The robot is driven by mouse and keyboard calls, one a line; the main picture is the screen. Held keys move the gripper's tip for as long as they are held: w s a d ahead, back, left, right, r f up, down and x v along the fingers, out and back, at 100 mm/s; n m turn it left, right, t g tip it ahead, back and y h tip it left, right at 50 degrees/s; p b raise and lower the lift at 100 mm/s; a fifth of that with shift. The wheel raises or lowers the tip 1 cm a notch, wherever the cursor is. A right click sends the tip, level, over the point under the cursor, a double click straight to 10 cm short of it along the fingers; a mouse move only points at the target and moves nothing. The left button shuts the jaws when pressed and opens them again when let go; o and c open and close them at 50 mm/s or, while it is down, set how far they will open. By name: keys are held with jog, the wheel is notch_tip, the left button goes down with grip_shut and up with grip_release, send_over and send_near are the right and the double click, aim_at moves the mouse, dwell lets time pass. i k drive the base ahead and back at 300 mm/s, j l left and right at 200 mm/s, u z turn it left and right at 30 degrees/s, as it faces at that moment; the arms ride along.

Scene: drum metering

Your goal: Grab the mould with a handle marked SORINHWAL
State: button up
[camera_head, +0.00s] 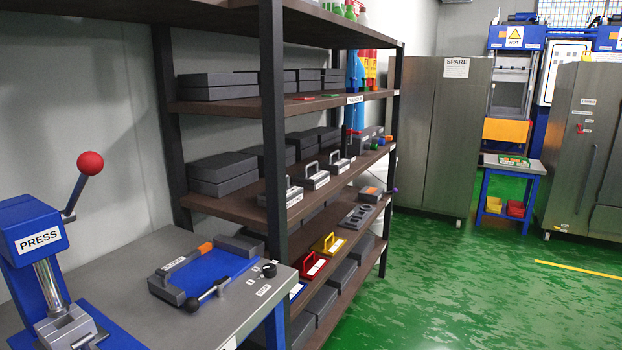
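Three grey moulds with pale handles stand in a row on the middle shelf: a near one (284,200), a middle one (316,181) and a far one (340,165). Each has a white label on its front, too small to read, so I cannot tell which is marked SORINHWAL. The near one is close to the black shelf post. On the shelf below are a red-handled piece (312,266) and a yellow-handled piece (328,245), also with labels that I cannot read. My gripper is not in view.
The bench (215,318) at front left holds a blue PRESS (38,238) with a red-knobbed lever and a blue plate (215,275). Dark blocks (222,172) fill the shelves. A SPARE cabinet (436,135) stands beyond. The green floor (450,290) right of the rack is clear.

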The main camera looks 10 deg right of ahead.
aim_at(310, 179)
jog(key=i+l+z, duration=0.15)
jog(key=i+l, duration=0.15)
jog(key=l, duration=0.15)
jog(key=i+l+z, duration=0.15)
jog(key=i+l, duration=0.2)
jog(key=i+l+z, duration=0.15)
jog(key=i+l, duration=0.15)
jog(key=i+l+z, duration=0.15)
jog(key=i, duration=0.35)
jog(key=i+j, duration=0.1)
jog(key=j, duration=0.25)
jog(key=i+j, duration=0.1)
jog(key=j, duration=0.55)
jog(key=i, duration=0.05)
